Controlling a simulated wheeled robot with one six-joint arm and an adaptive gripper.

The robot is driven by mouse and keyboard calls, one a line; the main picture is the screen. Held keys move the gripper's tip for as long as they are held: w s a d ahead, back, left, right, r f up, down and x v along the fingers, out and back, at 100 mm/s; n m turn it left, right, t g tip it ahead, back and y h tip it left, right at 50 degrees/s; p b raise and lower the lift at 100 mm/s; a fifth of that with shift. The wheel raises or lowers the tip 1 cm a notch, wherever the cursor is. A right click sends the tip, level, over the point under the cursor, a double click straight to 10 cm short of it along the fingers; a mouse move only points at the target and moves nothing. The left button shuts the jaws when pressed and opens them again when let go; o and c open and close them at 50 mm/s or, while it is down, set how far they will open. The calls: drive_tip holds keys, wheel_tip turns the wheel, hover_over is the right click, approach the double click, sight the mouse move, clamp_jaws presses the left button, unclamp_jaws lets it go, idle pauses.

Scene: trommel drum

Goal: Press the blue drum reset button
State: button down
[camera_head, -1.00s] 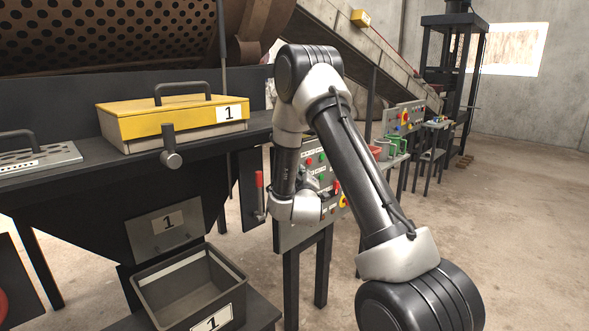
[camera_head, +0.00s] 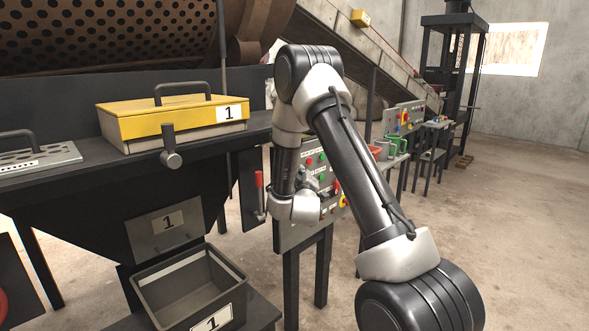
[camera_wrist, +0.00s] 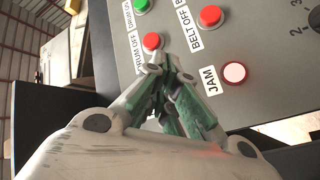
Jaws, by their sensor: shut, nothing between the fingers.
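My gripper (camera_wrist: 168,66) is shut and empty in the wrist view. Its fingertips are close to the grey control panel (camera_wrist: 185,10), just below the red button labelled DRUM OFF (camera_wrist: 152,41); I cannot tell whether they touch the panel. The panel also shows in the head view (camera_head: 286,238), partly behind my arm. There my fingertips cannot be made out.
Near the fingers are a green button (camera_wrist: 141,6), a red BELT OFF button (camera_wrist: 210,16) and a pale JAM lamp (camera_wrist: 235,72). A red-handled lever (camera_head: 259,190) is left of the panel. A yellow-lidded box (camera_head: 160,122) and grey bin (camera_head: 185,290) stand further left.

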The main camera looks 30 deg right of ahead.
drive_tip(key=shift+w+a, duration=0.1)
drive_tip(key=shift+w, duration=0.25)
drive_tip(key=shift+w+a, duration=0.15)
drive_tip(key=shift+w, duration=0.25)
idle(0.6)
idle(0.3)
drive_tip(key=shift+s+d, duration=0.3)
drive_tip(key=shift+s, duration=0.55)
drive_tip(key=s, duration=0.1)
drive_tip(key=s+d, duration=0.1)
drive_tip(key=s, duration=0.2)
drive_tip(key=shift+s+d, duration=0.35)
idle(0.5)
